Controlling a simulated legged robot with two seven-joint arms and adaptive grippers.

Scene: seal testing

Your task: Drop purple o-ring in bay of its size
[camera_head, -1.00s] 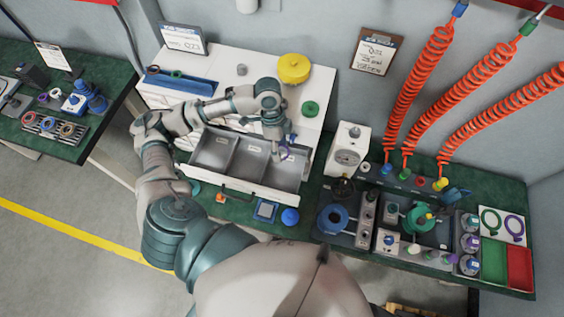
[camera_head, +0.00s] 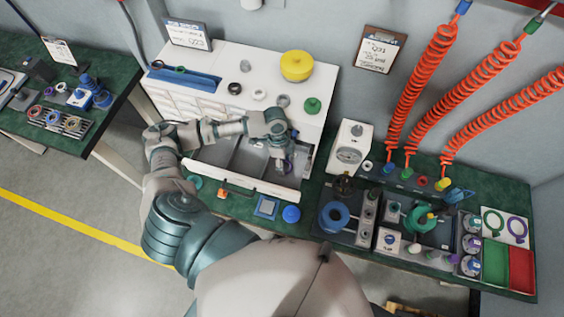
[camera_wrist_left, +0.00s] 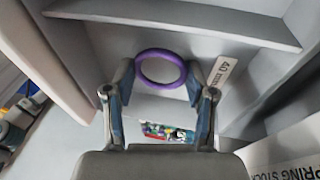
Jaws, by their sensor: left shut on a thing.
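The purple o-ring (camera_wrist_left: 161,68) is between the fingertips of my left gripper (camera_wrist_left: 160,88) in the left wrist view, upright as a whole ring. In the head view my left gripper (camera_head: 283,158) points down into the right part of the open drawer (camera_head: 238,187), whose grey interior is split into bays. The ring is mostly hidden there by the gripper. The wrist view shows grey bay walls around the ring and a white label (camera_wrist_left: 223,70) that seems to read 40. A colourful patch (camera_wrist_left: 168,132) shows below the ring. My right gripper is not in view.
A gauge box (camera_head: 349,148) stands close to the right.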

